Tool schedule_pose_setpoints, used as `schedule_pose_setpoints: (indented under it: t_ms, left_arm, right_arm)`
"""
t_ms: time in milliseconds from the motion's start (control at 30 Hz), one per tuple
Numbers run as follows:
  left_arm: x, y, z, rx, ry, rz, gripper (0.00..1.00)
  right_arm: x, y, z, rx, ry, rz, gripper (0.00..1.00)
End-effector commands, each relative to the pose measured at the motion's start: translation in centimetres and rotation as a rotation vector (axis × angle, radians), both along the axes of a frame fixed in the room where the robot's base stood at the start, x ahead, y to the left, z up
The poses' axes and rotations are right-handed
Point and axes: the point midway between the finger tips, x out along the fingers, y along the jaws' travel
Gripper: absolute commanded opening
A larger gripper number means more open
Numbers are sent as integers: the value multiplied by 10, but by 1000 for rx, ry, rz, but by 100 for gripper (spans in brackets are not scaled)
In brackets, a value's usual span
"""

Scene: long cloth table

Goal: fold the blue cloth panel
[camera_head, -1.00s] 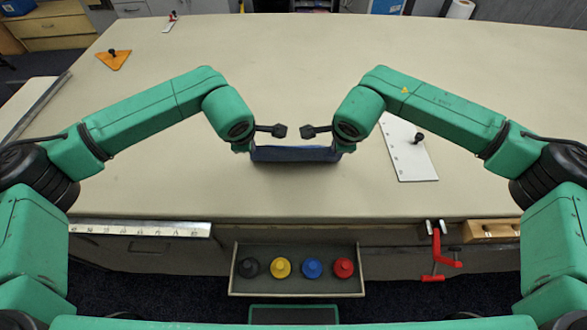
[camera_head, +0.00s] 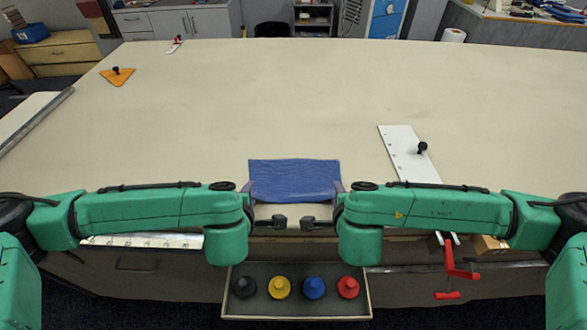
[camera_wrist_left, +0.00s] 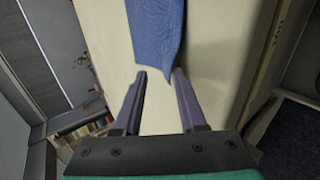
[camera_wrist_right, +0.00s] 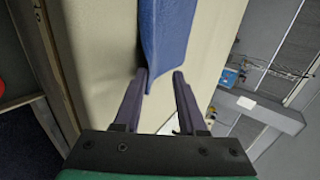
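The blue cloth panel (camera_head: 294,180) lies on the table as a wide, slightly wrinkled rectangle near the front edge. I cannot tell how many layers it has. My left gripper (camera_head: 246,187) is at its left side. In the left wrist view the left fingers (camera_wrist_left: 160,75) are apart, with a cloth corner (camera_wrist_left: 158,35) near the right fingertip. My right gripper (camera_head: 339,187) is at the right side. In the right wrist view the right fingers (camera_wrist_right: 160,75) are apart, with a cloth corner (camera_wrist_right: 160,40) beside the left finger. Neither grips the cloth.
An orange triangle (camera_head: 117,76) lies far left. Below the front edge are a drawer tray (camera_head: 228,300) with several coloured knobs and a red clamp (camera_head: 455,262). The table behind the cloth is clear.

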Motion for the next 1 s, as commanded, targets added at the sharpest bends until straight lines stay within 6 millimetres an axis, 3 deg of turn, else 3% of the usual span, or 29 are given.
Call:
schedule_pose_setpoints:
  t_ms: [400, 567, 800, 1000]
  left_arm:
    - [-1, 0, 2, 0, 1, 0, 55]
    - [-10, 0, 27, -3, -1, 0, 55]
    - [-39, 0, 65, -2, -2, -1, 55]
    - [-52, -5, 85, -3, -10, -17, 55]
  right_arm:
    - [-1, 0, 2, 0, 1, 0, 55]
    - [-10, 0, 27, 1, -1, 0, 55]
    - [-39, 0, 65, 1, -2, 2, 55]
    - [-52, 5, 85, 3, -9, 16, 55]
